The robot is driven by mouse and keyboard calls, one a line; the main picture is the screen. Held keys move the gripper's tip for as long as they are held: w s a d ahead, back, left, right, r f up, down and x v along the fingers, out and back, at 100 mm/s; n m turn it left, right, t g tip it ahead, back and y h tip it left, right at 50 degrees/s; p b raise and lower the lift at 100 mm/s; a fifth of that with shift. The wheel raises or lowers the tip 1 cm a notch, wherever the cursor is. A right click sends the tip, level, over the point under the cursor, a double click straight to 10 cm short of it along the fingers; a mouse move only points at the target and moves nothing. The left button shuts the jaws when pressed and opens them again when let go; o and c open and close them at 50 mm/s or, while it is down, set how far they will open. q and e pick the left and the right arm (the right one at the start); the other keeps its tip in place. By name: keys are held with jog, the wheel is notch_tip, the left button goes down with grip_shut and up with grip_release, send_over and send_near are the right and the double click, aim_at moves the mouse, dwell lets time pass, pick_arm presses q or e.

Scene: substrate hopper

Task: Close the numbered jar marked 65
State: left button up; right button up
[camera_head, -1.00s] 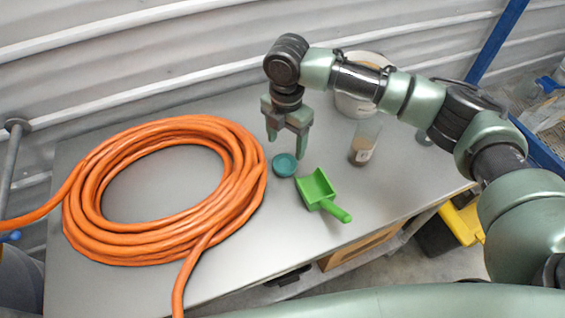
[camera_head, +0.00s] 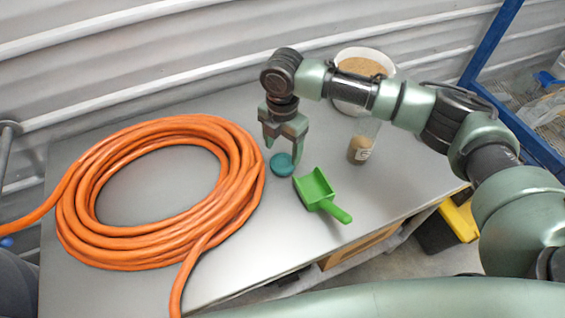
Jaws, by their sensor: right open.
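A clear jar (camera_head: 362,146) with brown substrate in its bottom and a pale label stands on the grey table, behind and right of the green scoop. The number on its label is too small to read. A teal round lid (camera_head: 282,165) lies on the table left of the scoop. My right gripper (camera_head: 283,156) points down with its fingers apart, over the lid; one finger overlaps the lid's right side in the picture. I cannot tell whether it touches the lid. My left gripper does not show.
A coiled orange hose (camera_head: 160,260) covers the left of the table (camera_head: 270,235). A green scoop (camera_head: 316,189) lies right of the lid. A white bucket (camera_head: 346,92) of brown material stands behind the jar, partly behind my right arm. The front middle of the table is clear.

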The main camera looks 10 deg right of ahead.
aim_at(282, 162)
jog(key=shift+f+p, duration=0.4)
jog(key=shift+p, duration=0.1)
notch_tip(282, 162, down, 4)
jog(key=shift+w+r+p, duration=0.1)
jog(key=shift+p, duration=0.6)
jog(key=shift+f, duration=0.3)
jog(key=c, duration=1)
